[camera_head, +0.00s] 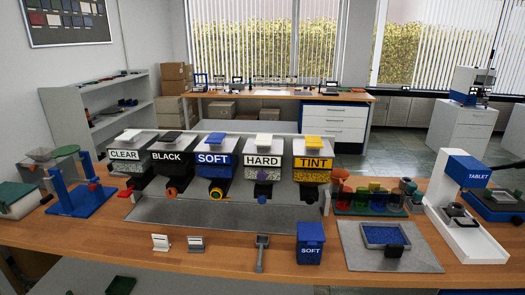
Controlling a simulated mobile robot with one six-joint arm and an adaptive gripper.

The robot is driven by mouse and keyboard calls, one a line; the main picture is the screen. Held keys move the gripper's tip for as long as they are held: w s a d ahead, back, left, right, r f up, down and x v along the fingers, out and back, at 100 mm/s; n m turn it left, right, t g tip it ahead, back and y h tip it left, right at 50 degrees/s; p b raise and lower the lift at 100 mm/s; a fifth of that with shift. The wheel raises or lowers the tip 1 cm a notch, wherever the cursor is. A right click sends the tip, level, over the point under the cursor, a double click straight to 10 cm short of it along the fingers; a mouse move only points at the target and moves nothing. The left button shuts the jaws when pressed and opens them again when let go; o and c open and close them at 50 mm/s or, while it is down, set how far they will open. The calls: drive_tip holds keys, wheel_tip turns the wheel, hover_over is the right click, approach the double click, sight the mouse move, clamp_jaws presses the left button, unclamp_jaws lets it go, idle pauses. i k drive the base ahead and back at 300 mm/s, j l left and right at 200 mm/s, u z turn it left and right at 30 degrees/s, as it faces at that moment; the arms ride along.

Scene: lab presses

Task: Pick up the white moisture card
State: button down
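A small white upright piece (160,243), which looks like the white moisture card, stands near the front edge of the wooden table (100,236), left of centre. A similar grey piece (196,246) stands just to its right, apart from it. The print on both is too small to read. My gripper is not in view.
Behind the card is a row of bins marked CLEAR, BLACK, SOFT (213,163), HARD and TINT. To the right lie a grey scoop (262,252), a blue SOFT box (310,249) and a grey mat (420,262). A blue stand (78,192) is at left. Table left of the card is clear.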

sight(161, 242)
drive_tip(key=u, duration=1.3)
drive_tip(key=i+j, duration=0.1)
drive_tip(key=i, duration=0.8)
drive_tip(key=i+j+z, duration=0.1)
drive_tip(key=i, duration=0.8)
